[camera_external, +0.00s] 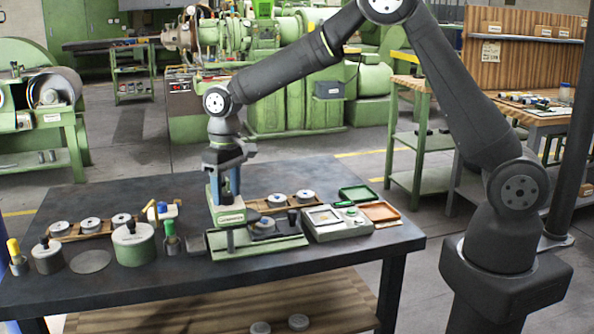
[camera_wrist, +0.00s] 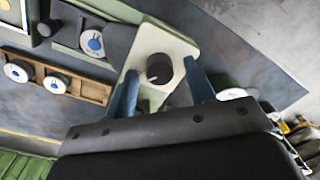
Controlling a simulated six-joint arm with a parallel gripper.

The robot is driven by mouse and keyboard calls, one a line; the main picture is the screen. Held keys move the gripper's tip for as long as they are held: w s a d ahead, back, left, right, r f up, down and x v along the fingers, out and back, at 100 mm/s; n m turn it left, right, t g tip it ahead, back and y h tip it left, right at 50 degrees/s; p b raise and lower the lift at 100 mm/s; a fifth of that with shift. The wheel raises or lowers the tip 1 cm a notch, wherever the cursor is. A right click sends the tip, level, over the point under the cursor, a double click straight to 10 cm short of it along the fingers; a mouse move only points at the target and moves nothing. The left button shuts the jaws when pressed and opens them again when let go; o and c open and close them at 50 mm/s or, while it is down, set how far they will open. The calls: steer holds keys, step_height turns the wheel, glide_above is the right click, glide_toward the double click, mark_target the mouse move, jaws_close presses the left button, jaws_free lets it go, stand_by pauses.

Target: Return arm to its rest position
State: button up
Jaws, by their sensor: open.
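My gripper (camera_external: 229,184) points down over the dark workbench (camera_external: 330,258), close above or behind the upright of a small green bench machine (camera_external: 231,217). Its blue fingers are apart. Nothing is visibly clamped, and I cannot tell whether the fingers touch the block. My arm bends up and over from its base at the right.
A lidded green pot (camera_external: 134,245) and small bottles stand left of the machine. Wooden racks (camera_external: 92,232) hold round discs. A grey scale (camera_external: 338,226) and green and orange trays (camera_external: 358,194) lie to the right. The space above the bench's right end looks clear.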

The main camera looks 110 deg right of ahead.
steer(key=n, duration=0.7)
steer(key=r, duration=0.7)
steer(key=shift+d+r, duration=0.2)
steer(key=shift+r, duration=0.2)
steer(key=o, duration=1)
steer(key=shift+o, duration=0.5)
steer(key=shift+s+d, duration=0.1)
steer(key=shift+s, duration=0.05)
steer(key=s+d+r+n, duration=0.25)
steer(key=s+d, duration=0.35)
steer(key=s, duration=0.5)
step_height(320, 180, down, 10)
steer(key=shift+s+a, duration=0.15)
steer(key=shift+s, duration=0.1)
